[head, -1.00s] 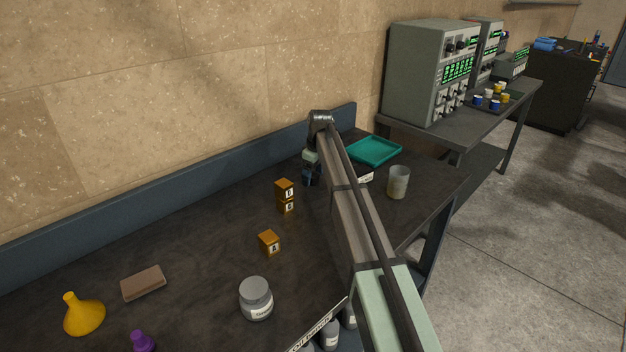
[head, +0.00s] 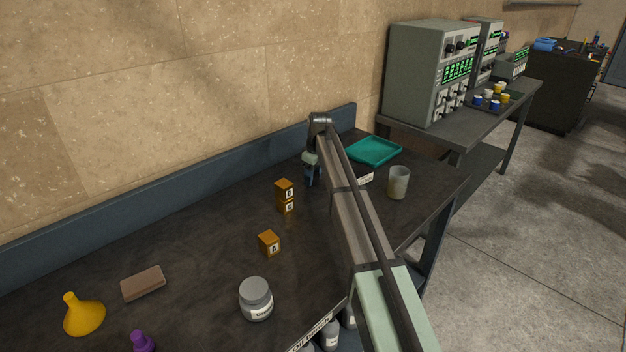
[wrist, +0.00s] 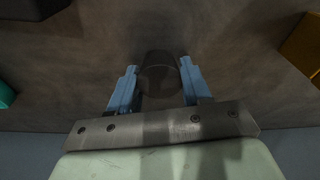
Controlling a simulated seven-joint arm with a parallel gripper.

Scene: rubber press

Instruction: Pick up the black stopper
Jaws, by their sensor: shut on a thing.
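The black stopper (wrist: 158,82) shows in the wrist view as a dark round shape between the blue fingers. My gripper (wrist: 159,70) is shut on it, with one finger at each side. In the head view my gripper (head: 311,178) points down at the far part of the dark bench, left of the teal tray. The stopper cannot be made out there. I cannot tell whether it touches the bench.
The teal tray (head: 375,151) and a grey cup (head: 399,183) stand right of my gripper. A grey jar (head: 256,299) stands in front.

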